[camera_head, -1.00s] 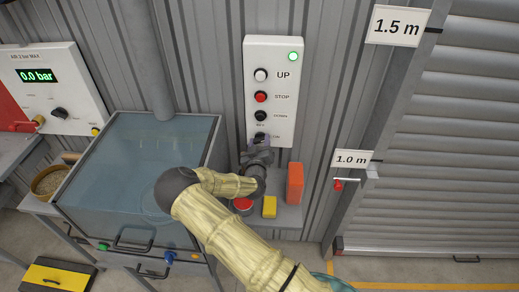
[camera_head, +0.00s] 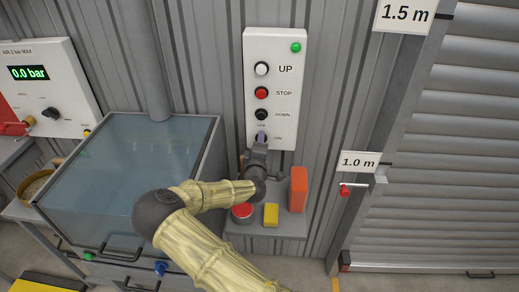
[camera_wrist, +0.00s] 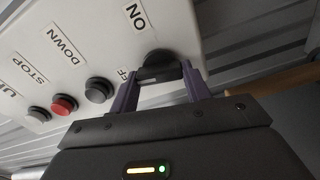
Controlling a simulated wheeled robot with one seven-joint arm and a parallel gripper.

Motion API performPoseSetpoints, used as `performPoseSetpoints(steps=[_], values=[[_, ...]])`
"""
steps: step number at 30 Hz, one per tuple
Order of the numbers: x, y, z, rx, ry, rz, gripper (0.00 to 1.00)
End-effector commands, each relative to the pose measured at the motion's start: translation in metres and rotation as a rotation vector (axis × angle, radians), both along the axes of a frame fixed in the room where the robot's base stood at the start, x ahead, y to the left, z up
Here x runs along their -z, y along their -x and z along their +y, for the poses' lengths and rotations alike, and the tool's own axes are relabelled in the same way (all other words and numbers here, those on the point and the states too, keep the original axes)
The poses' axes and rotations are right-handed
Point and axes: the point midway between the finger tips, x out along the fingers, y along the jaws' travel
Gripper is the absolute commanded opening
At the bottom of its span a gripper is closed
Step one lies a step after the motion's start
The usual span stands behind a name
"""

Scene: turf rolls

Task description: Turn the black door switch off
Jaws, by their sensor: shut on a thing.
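The black door switch (camera_wrist: 157,68) is a rotary knob at the lower end of the white door panel (camera_head: 287,57), beside the labels OFF and ON. In the wrist view the fingers of my gripper (camera_wrist: 160,88) lie on either side of the knob and are shut on it. In the head view my gripper (camera_head: 261,139) covers most of the switch. The knob's exact pointing direction is hard to tell. The panel's lamp (camera_head: 295,47) glows green.
White UP (camera_head: 261,69), red STOP (camera_head: 261,93) and black DOWN (camera_head: 261,115) buttons sit above the switch. Below, a small shelf holds a red button (camera_head: 242,211), a yellow block (camera_head: 271,215) and an orange box (camera_head: 298,189). A glass-fronted cabinet (camera_head: 130,175) stands left; a roller shutter (camera_head: 455,150) is at right.

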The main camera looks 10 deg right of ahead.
Motion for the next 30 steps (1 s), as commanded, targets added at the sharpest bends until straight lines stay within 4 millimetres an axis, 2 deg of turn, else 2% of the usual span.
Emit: performPoseSetpoints(steps=[10, 25, 26, 29, 30], values=[[0.0023, -0.0001, 0.0016, -0.003, 0.165, 0.041, 0.24], [0.0020, 0.0000, 0.0016, -0.003, 0.191, 0.050, 0.24], [0.0020, 0.0000, 0.0016, -0.003, 0.191, 0.050, 0.49], [0.0019, 0.0000, 0.0016, -0.003, 0.190, 0.050, 0.69], [0.0018, 0.0000, 0.0014, -0.003, 0.190, 0.049, 0.69]])
